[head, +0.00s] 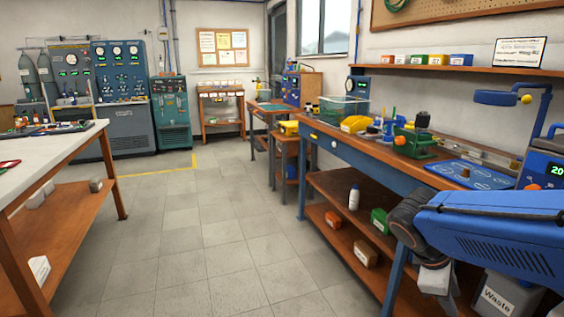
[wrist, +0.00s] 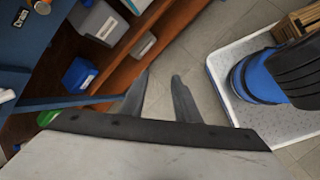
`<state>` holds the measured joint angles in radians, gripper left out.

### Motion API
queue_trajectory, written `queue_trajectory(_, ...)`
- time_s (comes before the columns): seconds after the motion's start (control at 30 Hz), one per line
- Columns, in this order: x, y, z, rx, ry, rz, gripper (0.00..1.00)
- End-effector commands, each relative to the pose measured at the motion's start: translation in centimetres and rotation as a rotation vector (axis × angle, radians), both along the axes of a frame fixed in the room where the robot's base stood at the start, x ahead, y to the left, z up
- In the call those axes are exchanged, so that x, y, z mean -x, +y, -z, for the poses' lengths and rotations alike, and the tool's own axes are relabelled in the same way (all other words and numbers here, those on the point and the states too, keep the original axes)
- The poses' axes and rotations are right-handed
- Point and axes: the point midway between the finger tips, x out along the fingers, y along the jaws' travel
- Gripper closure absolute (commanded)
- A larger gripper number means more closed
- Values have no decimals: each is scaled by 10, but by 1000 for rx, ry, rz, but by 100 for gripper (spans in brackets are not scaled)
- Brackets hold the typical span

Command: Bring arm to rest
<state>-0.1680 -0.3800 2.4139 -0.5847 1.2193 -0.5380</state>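My arm shows at the lower right in the head view, blue with a dark joint, beside the front of the long workbench (head: 345,152). My gripper (wrist: 160,78) shows in the wrist view, with two grey fingers spread apart. No object is between the fingers, and grey floor tiles show past them. In the head view the fingers cannot be made out clearly.
The workbench's lower shelf (head: 330,195) holds a white bottle (head: 354,197) and several small boxes. A grey waste bin (head: 497,297) stands close to my arm. A white-topped table (head: 60,138) is at the left. The tiled floor (head: 200,230) between is clear.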

Motion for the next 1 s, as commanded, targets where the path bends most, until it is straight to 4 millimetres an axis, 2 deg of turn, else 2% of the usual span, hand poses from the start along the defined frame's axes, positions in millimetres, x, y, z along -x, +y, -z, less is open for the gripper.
queue_trajectory(0.03, 10, 4, 0, -52, -53, 57, 71)
queue_trajectory(0.2, 36, 25, 4, -240, -227, 272, 71)
queue_trajectory(0.43, 61, 56, 2, -497, -439, 563, 71)
queue_trajectory(0.7, 72, 80, -5, -690, -572, 775, 71)
queue_trajectory(1.0, 73, 83, -6, -714, -587, 802, 71)
